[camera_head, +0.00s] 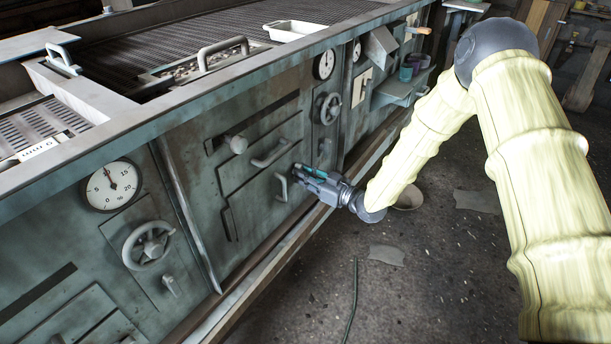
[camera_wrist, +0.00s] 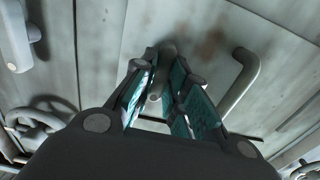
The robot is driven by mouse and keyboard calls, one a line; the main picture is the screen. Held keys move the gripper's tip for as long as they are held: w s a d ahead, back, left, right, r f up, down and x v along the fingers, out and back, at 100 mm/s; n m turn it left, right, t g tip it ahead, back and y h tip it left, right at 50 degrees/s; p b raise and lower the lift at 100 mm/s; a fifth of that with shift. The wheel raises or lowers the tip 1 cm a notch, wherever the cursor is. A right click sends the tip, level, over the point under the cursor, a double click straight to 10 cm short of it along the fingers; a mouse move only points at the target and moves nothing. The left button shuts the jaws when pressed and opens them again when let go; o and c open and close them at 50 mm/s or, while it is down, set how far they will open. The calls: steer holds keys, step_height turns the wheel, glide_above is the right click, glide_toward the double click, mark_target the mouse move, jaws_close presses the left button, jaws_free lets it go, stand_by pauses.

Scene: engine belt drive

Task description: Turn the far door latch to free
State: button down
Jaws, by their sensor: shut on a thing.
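My gripper (camera_head: 300,172) is at the green-grey front panel, near its farther section. In the wrist view my gripper (camera_wrist: 165,75) is shut on a small grey lever, which I take as the far door latch (camera_wrist: 168,49). The latch shows between the teal finger pads, with its upper end against the panel. In the head view my gripper hides the latch. A bent bar handle (camera_wrist: 238,80) stands just right of the fingers in the wrist view, apart from them. The exact turn of the latch is hard to tell.
Handwheels (camera_head: 148,246) and gauges (camera_head: 112,186) are set along the front. A ledge runs below. The floor (camera_head: 430,270) at right is mostly open.

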steer(key=shift+s+f, duration=0.1)
steer(key=shift+f, duration=0.1)
steer(key=c, duration=1.4)
jaws_free()
steer(key=shift+r, duration=0.1)
steer(key=shift+d, duration=0.1)
steer(key=v, duration=1.1)
steer(key=shift+s+d, duration=0.25)
steer(key=shift+d, duration=0.05)
